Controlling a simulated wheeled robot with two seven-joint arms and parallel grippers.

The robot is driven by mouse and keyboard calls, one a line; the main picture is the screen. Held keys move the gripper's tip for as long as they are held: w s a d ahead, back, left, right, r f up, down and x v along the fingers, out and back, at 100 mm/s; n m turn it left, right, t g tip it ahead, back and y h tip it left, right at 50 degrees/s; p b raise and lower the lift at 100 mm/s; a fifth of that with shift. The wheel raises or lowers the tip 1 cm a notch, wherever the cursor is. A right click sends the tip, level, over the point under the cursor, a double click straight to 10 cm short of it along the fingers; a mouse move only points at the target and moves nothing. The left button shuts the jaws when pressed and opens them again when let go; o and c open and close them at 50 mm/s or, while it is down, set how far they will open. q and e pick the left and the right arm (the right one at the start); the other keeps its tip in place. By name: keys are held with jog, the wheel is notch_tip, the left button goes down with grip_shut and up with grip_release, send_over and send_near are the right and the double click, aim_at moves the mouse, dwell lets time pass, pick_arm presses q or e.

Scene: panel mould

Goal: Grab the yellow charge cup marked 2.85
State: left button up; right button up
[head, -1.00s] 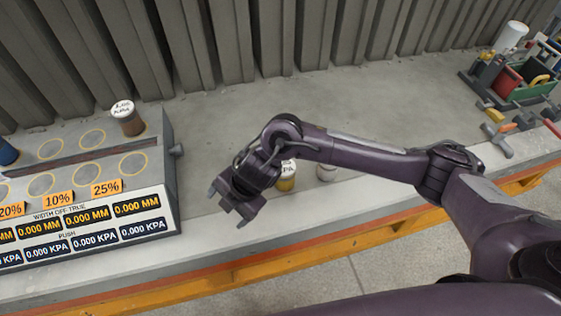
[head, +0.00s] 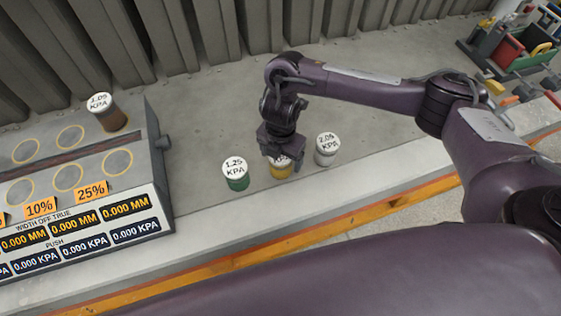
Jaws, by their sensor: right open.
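The yellow charge cup (head: 281,172) stands upright on the grey bench, in the middle of a row of three cups. Its white lid is mostly hidden by my right gripper, so its full number cannot be read. My right gripper (head: 283,160) points down right over this cup, with its jaws open. I cannot tell whether the fingers are around the cup or still above it. My left gripper is not in view.
A green cup marked 1.25 (head: 235,175) stands close on the left, and a pale cup marked 2.05 (head: 327,150) close on the right. A panel unit (head: 160,205) with a brown cup (head: 108,112) on top is at left. A tool caddy (head: 510,45) is at far right.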

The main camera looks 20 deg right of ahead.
jog(key=shift+f, duration=0.9)
jog(key=c, duration=1.2)
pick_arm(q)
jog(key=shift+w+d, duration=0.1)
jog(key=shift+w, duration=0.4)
pick_arm(e)
jog(key=shift+c, duration=0.7)
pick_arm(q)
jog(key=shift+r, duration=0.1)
pick_arm(e)
jog(key=shift+r, duration=0.15)
